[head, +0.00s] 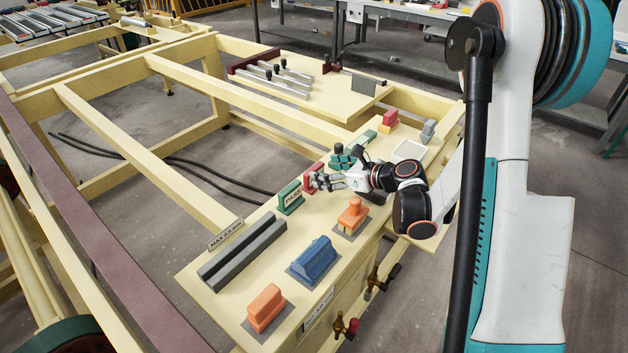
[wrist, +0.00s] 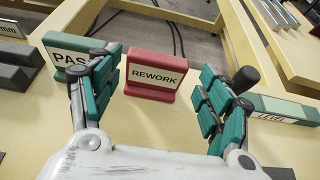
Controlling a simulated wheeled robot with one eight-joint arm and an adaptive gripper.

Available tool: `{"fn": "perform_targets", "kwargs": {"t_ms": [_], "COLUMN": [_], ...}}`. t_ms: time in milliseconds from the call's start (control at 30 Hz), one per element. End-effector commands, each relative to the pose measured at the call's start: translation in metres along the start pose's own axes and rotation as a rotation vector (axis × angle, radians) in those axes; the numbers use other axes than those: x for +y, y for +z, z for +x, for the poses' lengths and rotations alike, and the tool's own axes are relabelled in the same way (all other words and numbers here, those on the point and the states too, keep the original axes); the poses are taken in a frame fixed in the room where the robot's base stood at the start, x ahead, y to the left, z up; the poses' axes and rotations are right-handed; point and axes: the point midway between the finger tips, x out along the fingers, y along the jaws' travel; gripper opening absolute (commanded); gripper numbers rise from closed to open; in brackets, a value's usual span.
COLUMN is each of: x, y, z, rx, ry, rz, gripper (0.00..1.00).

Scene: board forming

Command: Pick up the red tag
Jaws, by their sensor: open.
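The red tag (wrist: 150,77) is an upright block with a white label reading REWORK. In the wrist view it stands on the bench between and just beyond the fingers of my gripper (wrist: 160,82). The fingers have teal pads, are spread wide and hold nothing. In the head view the red tag (head: 309,177) stands right of the green PASS tag, partly covered by my gripper (head: 322,181), which reaches in from the right. I cannot tell whether a finger touches the tag.
The green PASS tag (wrist: 62,55) stands close on the left, partly behind the left finger. A green LEVEL block (wrist: 285,108) lies to the right. An orange block (head: 352,216), a blue block (head: 315,258) and a grey channel (head: 243,253) sit on the bench.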

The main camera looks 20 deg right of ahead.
Motion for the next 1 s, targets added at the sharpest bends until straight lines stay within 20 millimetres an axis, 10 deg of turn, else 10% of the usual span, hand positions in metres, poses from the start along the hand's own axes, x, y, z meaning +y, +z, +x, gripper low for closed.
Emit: {"fn": "perform_targets", "kwargs": {"t_ms": [767, 900, 1000], "x": [0.002, 0.002, 0.002], "y": [0.003, 0.003, 0.003], "z": [0.056, 0.056, 0.055], "rx": [0.0, 0.001, 0.001], "ry": [0.001, 0.001, 0.001], "rz": [-0.001, -0.001, -0.001], "gripper": [0.72, 0.42, 0.42]}}
